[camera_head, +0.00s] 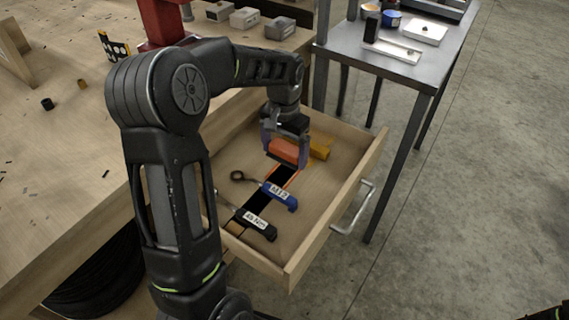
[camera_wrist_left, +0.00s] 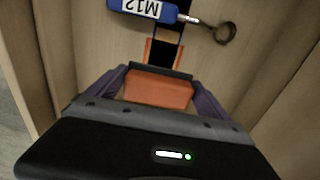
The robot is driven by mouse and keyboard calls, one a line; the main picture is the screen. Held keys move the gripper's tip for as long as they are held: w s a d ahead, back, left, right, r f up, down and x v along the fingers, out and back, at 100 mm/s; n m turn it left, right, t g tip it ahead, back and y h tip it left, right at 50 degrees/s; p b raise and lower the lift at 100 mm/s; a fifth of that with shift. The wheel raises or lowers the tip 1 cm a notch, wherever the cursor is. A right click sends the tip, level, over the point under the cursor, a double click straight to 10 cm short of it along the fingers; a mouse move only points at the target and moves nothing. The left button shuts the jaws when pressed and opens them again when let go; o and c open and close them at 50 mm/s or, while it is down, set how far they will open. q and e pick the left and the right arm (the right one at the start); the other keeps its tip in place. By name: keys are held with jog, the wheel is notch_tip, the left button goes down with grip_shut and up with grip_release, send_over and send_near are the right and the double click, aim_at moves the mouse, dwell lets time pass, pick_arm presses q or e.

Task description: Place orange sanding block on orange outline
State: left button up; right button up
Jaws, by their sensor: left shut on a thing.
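The orange sanding block (camera_head: 287,151) is between the fingers of my left gripper (camera_head: 286,152), which is shut on it inside the open drawer. The block also shows between the purple fingers in the left wrist view (camera_wrist_left: 158,90). The orange outline (camera_head: 291,179) on the drawer floor lies just beside the block; in the left wrist view its visible part (camera_wrist_left: 148,50) lies just past the block's dark top edge. The rest of the outline is hidden. I cannot tell whether the block touches the floor. My right gripper is not in view.
A blue-handled tool labelled M12 (camera_head: 279,193) and a black-handled tool (camera_head: 258,223) lie in the drawer (camera_head: 330,215). A yellow-orange piece (camera_head: 320,149) is right of the gripper. Drawer walls surround the hand. A metal table (camera_head: 425,65) stands behind.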

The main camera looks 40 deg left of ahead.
aim_at(284, 158)
pick_arm(q)
jog(key=shift+f+b, duration=0.3)
jog(key=shift+f, duration=2.15)
jog(key=shift+f, duration=0.1)
jog(key=o, duration=1.2)
notch_tip(284, 158, up, 12)
jog(key=shift+r+p, duration=0.1)
jog(key=shift+p, duration=0.65)
